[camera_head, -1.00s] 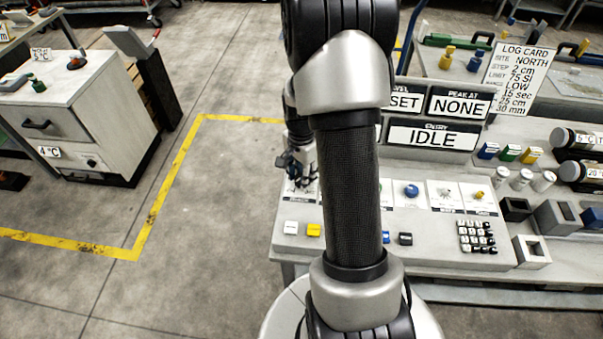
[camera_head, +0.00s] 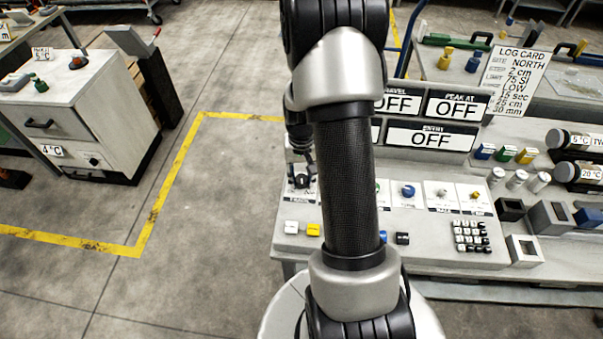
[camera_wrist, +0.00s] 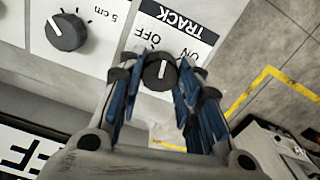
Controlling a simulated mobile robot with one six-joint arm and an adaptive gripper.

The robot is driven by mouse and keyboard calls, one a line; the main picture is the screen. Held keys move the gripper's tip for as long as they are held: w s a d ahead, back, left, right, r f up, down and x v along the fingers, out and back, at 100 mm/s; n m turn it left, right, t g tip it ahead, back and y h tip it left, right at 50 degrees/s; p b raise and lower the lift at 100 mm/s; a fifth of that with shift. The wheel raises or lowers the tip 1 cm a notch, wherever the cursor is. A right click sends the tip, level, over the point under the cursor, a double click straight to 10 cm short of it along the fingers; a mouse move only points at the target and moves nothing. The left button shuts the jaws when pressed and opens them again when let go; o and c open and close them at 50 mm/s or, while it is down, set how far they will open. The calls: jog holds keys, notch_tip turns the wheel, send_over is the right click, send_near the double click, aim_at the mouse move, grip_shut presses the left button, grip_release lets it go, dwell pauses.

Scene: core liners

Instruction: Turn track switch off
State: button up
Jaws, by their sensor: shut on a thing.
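The black track switch knob (camera_wrist: 160,72) sits on a white panel plate under a black TRACK label (camera_wrist: 176,20), with OFF and ON printed beside it. Its white pointer line stands nearly upright in the wrist view, between the two words. My gripper (camera_wrist: 160,82) has its blue-padded fingers on either side of the knob and is shut on it. In the head view my gripper (camera_head: 302,180) is at the left end of the sloping control panel (camera_head: 440,225), partly hiding the switch. My arm covers part of the panel.
Another black knob (camera_wrist: 67,31) marked 5 cm is beside the switch. Display boards above the panel (camera_head: 431,139) read OFF. White and yellow buttons (camera_head: 313,230) and a keypad (camera_head: 472,236) are on the panel.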

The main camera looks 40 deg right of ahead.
aim_at(301, 178)
jog(key=n+p, duration=0.1)
jog(key=n, duration=0.5)
jog(key=shift+n, duration=0.3)
dwell(0.5)
jog(key=o, duration=1)
jog(key=shift+o, duration=0.2)
notch_tip(301, 178, up, 12)
